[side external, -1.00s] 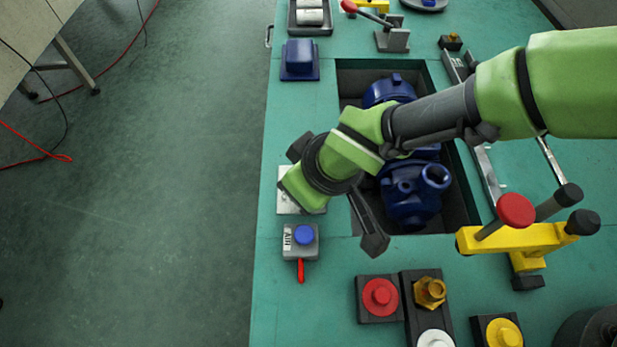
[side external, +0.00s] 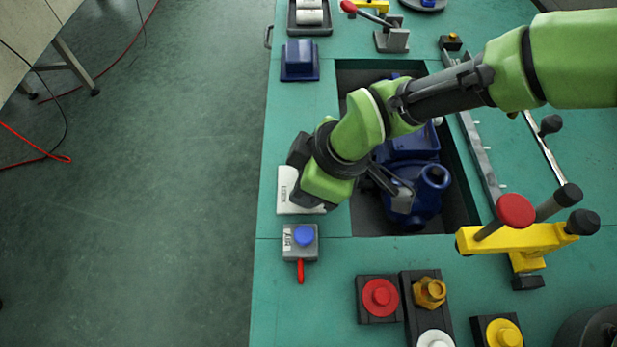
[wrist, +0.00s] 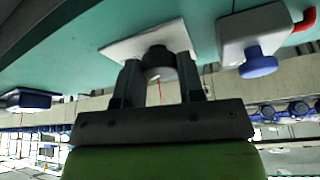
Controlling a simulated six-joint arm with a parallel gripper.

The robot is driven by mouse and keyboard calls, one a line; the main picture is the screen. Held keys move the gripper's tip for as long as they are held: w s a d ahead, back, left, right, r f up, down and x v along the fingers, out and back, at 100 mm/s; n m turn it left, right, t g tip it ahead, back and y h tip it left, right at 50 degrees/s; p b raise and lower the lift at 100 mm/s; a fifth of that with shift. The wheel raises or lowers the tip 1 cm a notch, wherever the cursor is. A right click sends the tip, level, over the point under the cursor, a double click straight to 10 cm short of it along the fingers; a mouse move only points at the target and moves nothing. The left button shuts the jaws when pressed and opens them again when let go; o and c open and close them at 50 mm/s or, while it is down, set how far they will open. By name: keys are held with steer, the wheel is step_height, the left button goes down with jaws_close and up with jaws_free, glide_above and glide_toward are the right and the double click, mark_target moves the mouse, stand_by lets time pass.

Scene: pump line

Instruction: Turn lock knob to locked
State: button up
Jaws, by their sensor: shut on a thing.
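The lock knob (wrist: 160,62) is a dark round knob on a pale plate (wrist: 120,47) in the wrist view. My gripper (wrist: 158,78) has one finger on each side of the knob and is shut on it. In the side view the pale plate (side external: 286,192) shows at the table's left edge, with small dark lettering. My wrist covers the knob and the fingertips there, so I cannot read the knob's setting.
A grey box with a blue button (side external: 304,235) and red lever (side external: 301,272) sits just below the plate. A blue pump (side external: 428,185) lies in the recess to the right. A yellow clamp (side external: 515,238) stands farther right. A blue block (side external: 299,60) is above.

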steer(key=n+g, duration=0.2)
steer(key=n, duration=0.3)
steer(key=shift+w+n, duration=0.15)
steer(key=shift+n, duration=0.25)
steer(key=shift+n+g+h, duration=0.4)
steer(key=shift+n+g, duration=0.5)
steer(key=shift+n, duration=1.3)
steer(key=o, duration=0.9)
steer(key=v, duration=1)
steer(key=shift+w, duration=0.1)
steer(key=shift+f, duration=0.1)
